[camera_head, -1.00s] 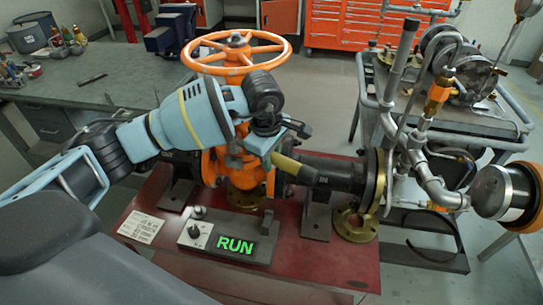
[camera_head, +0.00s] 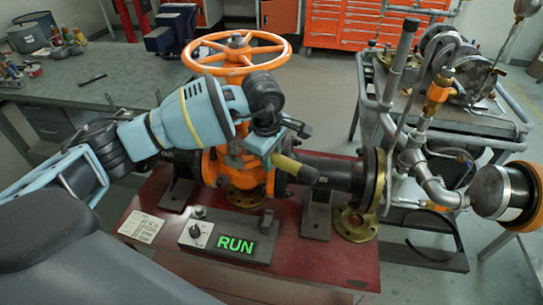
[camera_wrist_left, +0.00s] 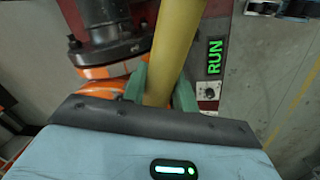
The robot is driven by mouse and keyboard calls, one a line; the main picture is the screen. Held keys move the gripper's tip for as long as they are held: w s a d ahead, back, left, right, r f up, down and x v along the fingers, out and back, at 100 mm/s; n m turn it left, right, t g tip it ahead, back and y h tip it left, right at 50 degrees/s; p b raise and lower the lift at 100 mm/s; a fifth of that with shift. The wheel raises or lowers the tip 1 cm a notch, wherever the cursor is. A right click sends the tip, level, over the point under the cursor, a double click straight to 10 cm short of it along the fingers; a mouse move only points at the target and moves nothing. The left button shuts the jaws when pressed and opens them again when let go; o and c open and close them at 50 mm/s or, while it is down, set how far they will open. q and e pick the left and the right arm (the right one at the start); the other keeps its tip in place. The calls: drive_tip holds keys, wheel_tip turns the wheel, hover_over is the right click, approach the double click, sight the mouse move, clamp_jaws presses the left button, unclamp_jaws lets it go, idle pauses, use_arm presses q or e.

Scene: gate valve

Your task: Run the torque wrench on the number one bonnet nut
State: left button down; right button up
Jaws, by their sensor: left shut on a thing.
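The orange gate valve (camera_head: 233,162) stands on a red bench, with its orange handwheel (camera_head: 238,45) on top. My left gripper (camera_head: 277,158) is in front of the valve body, right of its middle. In the left wrist view, its green fingers (camera_wrist_left: 160,92) are shut on a yellow handle (camera_wrist_left: 163,50), which looks like that of the torque wrench. The wrench's head and the number one bonnet nut are hidden or cannot be made out behind my wrist. My right gripper is not in view.
A control box with a dial (camera_head: 196,234) and a lit green RUN sign (camera_head: 236,246) sits in front of the valve. A flanged black pipe (camera_head: 330,173) runs right to silver piping (camera_head: 432,190). A loose brass flange (camera_head: 354,224) lies below it. A cart (camera_head: 500,125) stands behind right.

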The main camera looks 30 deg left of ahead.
use_arm(q)
drive_tip(key=shift+w+r, duration=0.1)
drive_tip(key=shift+r, duration=0.25)
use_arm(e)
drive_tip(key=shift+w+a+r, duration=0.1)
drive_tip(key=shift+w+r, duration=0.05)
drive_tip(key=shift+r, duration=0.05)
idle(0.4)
